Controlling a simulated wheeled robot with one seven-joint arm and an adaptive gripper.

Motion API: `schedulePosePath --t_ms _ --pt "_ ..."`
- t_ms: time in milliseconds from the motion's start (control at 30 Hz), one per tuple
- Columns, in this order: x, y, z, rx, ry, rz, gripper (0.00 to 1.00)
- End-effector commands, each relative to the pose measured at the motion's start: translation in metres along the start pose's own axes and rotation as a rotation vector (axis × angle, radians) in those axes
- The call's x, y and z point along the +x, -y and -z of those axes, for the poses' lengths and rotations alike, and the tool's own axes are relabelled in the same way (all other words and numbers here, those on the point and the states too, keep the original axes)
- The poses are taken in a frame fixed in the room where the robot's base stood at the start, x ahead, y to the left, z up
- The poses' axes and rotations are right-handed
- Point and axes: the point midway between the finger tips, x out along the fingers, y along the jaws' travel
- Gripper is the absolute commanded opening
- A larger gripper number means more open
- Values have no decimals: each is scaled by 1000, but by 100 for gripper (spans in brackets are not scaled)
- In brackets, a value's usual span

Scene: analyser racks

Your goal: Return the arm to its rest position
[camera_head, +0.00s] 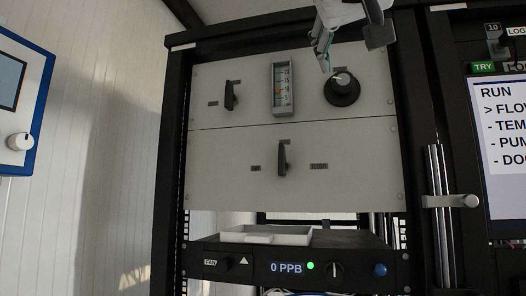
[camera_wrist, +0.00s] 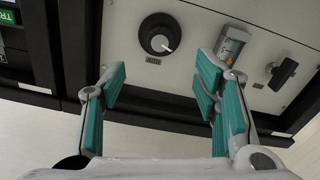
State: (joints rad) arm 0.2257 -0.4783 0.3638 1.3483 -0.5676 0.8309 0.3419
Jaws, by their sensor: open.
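My gripper (camera_wrist: 160,95) is open and empty in the wrist view, its teal finger pads spread apart. In the head view my gripper (camera_head: 324,50) hangs at the top, in front of the upper light panel (camera_head: 220,95) and just above and left of the round black knob (camera_head: 342,88). The knob also shows in the wrist view (camera_wrist: 158,36), beyond the fingers and apart from them. Part of my arm beyond the top edge is out of view.
The rack panel bears a gauge (camera_head: 282,88) and black levers (camera_head: 231,96), (camera_head: 283,158). A white tray (camera_head: 266,235) sits on the black unit (camera_head: 345,268) reading 0 PPB. A vertical rail (camera_head: 440,215) and a screen (camera_head: 505,130) stand right. A blue-framed box (camera_head: 22,100) is left.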

Motion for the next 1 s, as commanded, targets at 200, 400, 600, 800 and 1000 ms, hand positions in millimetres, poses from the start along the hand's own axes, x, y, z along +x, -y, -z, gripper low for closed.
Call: schedulePosePath --t_ms 200,400,600,800,1000 --pt "0 0 0 0 0 0 56" --pt "0 0 0 0 0 0 56" --pt "7 4 -28 -11 57 16 56" --pt "22 16 -144 -40 287 85 56" --pt "11 27 -282 -39 548 180 56"
